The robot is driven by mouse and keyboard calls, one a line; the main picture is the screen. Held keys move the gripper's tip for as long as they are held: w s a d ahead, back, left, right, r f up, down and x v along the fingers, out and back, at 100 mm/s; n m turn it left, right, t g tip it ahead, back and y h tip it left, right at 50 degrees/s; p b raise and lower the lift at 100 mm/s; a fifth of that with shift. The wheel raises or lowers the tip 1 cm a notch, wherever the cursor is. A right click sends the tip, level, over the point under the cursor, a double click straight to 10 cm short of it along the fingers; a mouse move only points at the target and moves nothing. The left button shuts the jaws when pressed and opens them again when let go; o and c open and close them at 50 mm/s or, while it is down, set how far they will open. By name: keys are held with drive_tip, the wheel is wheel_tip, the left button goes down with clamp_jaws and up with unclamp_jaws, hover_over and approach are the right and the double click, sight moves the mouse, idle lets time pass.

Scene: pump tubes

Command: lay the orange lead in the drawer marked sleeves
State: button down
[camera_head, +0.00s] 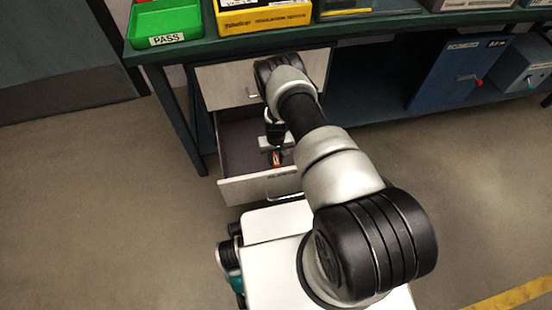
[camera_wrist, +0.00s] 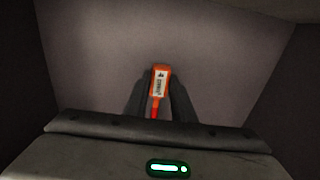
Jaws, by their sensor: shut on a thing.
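The orange lead (camera_wrist: 160,82), with a white label, is between the two dark fingers of my gripper (camera_wrist: 158,100) in the wrist view. My gripper is shut on it. In the head view my gripper (camera_head: 276,150) reaches down into the open lower drawer (camera_head: 235,190), and a bit of orange shows at the fingertips. The drawer's grey floor lies behind the lead in the wrist view. I cannot tell whether the lead touches the floor. The mark on the drawer front is partly hidden by my arm and too small to read.
A shut drawer (camera_head: 225,87) sits just above the open one, under the green bench (camera_head: 200,48). A green PASS tray (camera_head: 165,22) and a yellow box (camera_head: 262,17) stand on the bench. A blue box (camera_head: 455,75) is on the lower shelf at right. Floor at left is clear.

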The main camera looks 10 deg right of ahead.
drive_tip(key=c, duration=1.5)
unclamp_jaws()
drive_tip(key=shift+f, duration=0.1)
